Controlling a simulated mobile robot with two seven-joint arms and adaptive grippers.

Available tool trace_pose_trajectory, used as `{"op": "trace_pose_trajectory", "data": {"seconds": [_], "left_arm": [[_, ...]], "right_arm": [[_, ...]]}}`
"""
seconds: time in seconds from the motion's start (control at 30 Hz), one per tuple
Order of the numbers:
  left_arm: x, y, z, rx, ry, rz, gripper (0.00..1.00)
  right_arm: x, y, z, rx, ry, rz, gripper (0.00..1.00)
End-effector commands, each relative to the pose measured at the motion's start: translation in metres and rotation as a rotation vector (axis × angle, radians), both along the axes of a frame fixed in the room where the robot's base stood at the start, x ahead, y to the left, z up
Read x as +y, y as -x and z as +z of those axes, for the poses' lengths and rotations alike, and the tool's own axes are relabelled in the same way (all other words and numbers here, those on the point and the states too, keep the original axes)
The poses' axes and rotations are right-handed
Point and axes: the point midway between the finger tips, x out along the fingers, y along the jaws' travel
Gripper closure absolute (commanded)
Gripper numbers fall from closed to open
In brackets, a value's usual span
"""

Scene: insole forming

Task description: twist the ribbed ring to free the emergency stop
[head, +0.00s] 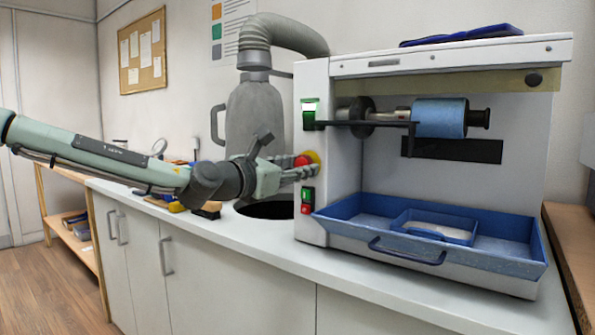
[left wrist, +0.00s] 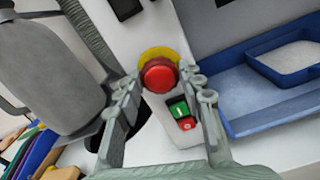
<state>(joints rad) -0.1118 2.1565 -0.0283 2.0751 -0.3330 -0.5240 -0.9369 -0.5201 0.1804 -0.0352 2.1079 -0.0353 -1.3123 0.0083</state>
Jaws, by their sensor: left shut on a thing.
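The red emergency stop (head: 303,160) sits on a yellow round plate (head: 314,157) on the left front of the white machine (head: 312,222). The left wrist view shows the red knob (left wrist: 159,77) with the yellow plate (left wrist: 157,53) behind it. My left gripper (head: 304,172) is at the knob, with one finger on each side of it, and is shut on its ring. The ring's ribs are too small to make out. My right gripper is not in view.
Just below the stop is a green and red switch (head: 307,201). A blue tray (head: 345,222) juts out at the machine's lower front. A grey canister (head: 255,112) with a hose stands behind my arm, near a dark round opening (head: 268,210) in the counter.

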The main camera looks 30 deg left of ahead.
Motion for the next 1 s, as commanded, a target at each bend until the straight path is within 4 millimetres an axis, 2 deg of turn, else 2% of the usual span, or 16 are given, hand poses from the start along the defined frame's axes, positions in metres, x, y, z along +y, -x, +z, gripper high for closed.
{"op": "trace_pose_trajectory", "data": {"seconds": [0.77,0.8,0.9,1.0], "left_arm": [[0.0005,0.006,-0.0001,-0.001,-0.017,0.0,0.83],[0.0004,0.0061,-0.0002,-0.001,-0.017,0.0,0.57],[0.0004,0.006,-0.0002,-0.001,-0.017,0.0,0.45],[0.0005,0.006,0.0,-0.001,-0.017,0.0,0.43]], "right_arm": [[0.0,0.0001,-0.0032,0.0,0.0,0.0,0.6],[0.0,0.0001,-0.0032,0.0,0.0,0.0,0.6],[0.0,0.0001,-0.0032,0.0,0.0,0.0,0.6],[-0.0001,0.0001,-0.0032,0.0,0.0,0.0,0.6]]}}
